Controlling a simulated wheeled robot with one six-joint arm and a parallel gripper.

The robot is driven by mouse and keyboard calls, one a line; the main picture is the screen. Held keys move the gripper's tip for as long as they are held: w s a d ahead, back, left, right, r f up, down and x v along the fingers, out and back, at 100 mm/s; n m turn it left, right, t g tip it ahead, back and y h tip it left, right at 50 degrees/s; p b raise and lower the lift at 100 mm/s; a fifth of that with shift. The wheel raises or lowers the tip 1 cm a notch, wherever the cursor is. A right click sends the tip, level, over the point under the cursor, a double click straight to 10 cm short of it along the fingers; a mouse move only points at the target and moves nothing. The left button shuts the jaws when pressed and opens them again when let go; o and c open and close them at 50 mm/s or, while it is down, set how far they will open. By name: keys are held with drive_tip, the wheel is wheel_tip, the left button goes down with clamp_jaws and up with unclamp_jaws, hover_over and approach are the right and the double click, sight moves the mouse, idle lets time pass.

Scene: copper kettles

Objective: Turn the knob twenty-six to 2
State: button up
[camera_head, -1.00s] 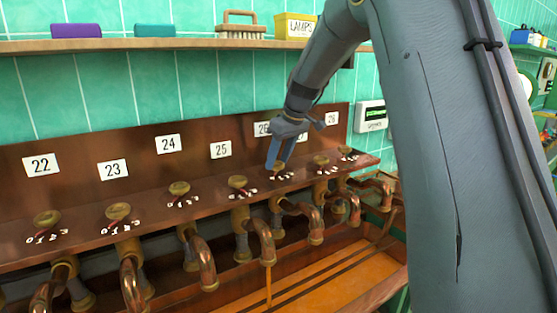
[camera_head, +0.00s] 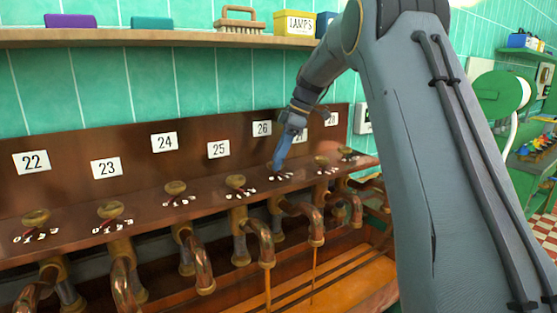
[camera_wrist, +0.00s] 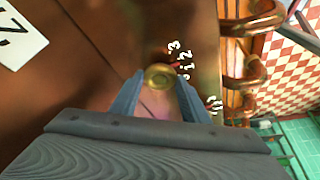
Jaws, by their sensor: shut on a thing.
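Knob twenty-six sits under the white 26 plate (camera_head: 262,128) on the copper panel. In the head view my gripper (camera_head: 278,166) covers it. In the wrist view the round brass knob (camera_wrist: 160,76) is between the two blue fingertips of my gripper (camera_wrist: 157,82), which is shut on it. White scale digits (camera_wrist: 181,60) stand beside the knob. A small red pointer shows near them, but I cannot tell exactly which digit it meets. A thin orange stream (camera_head: 314,265) falls from the copper spout (camera_head: 316,228) below this knob.
Knob twenty-five (camera_head: 235,182) is close on the left, with another stream (camera_head: 267,290) below its spout. Another knob (camera_head: 321,161) is close on the right. A shelf (camera_head: 150,38) with boxes and a brush runs above the panel.

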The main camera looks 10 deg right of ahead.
drive_tip(key=shift+w+n+g, duration=0.1)
drive_tip(key=shift+n+g, duration=0.3)
drive_tip(key=shift+n, duration=0.6)
drive_tip(key=o, duration=1.1)
drive_tip(key=shift+c, duration=0.2)
drive_tip(key=d+r+b, duration=0.2)
drive_tip(key=shift+d+r, duration=0.2)
drive_tip(key=shift+r, duration=0.1)
drive_tip(key=d+b, duration=0.2)
drive_tip(key=d, duration=0.8)
drive_tip(key=shift+d, duration=0.2)
drive_tip(key=shift+d+r, duration=0.1)
drive_tip(key=shift+d, duration=0.15)
